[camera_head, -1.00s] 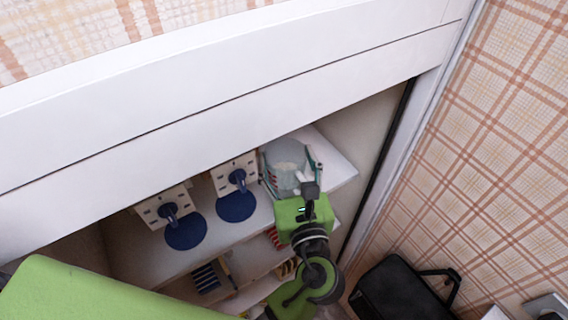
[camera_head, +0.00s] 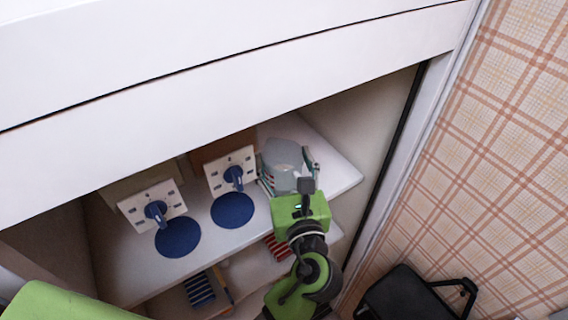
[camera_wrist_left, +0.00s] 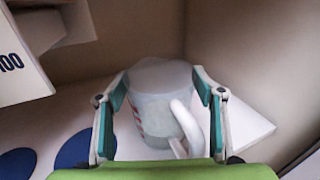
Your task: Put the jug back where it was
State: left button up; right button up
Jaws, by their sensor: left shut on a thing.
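The jug (camera_head: 286,160) is pale grey-white with red stripes on its side. It is inside the open cabinet, at the right end of the upper shelf (camera_head: 335,178). My left gripper (camera_head: 288,167) reaches in from the front with one finger on each side of it and is shut on it. In the left wrist view the jug (camera_wrist_left: 158,98) is upright between the teal finger pads, its white handle (camera_wrist_left: 188,125) towards me. Its base is partly hidden, so I cannot tell whether it touches the shelf. My right gripper is not in view.
Two white boxes with blue levers (camera_head: 153,207) (camera_head: 231,172) stand left of the jug, with blue discs (camera_head: 178,237) (camera_head: 233,210) in front. The cabinet's side wall (camera_head: 375,115) is close on the right. A lower shelf holds striped things (camera_head: 200,289). A black bag (camera_head: 405,293) is at lower right.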

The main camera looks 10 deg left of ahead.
pick_arm(q)
jog(key=o, duration=1.3)
jog(key=shift+f, duration=0.1)
jog(key=shift+s+d+r, duration=0.1)
jog(key=shift+s+r, duration=0.1)
jog(key=shift+s, duration=0.1)
jog(key=p+v, duration=0.3)
jog(key=v, duration=0.8)
jog(key=shift+s, duration=0.2)
jog(key=shift+d+f, duration=0.1)
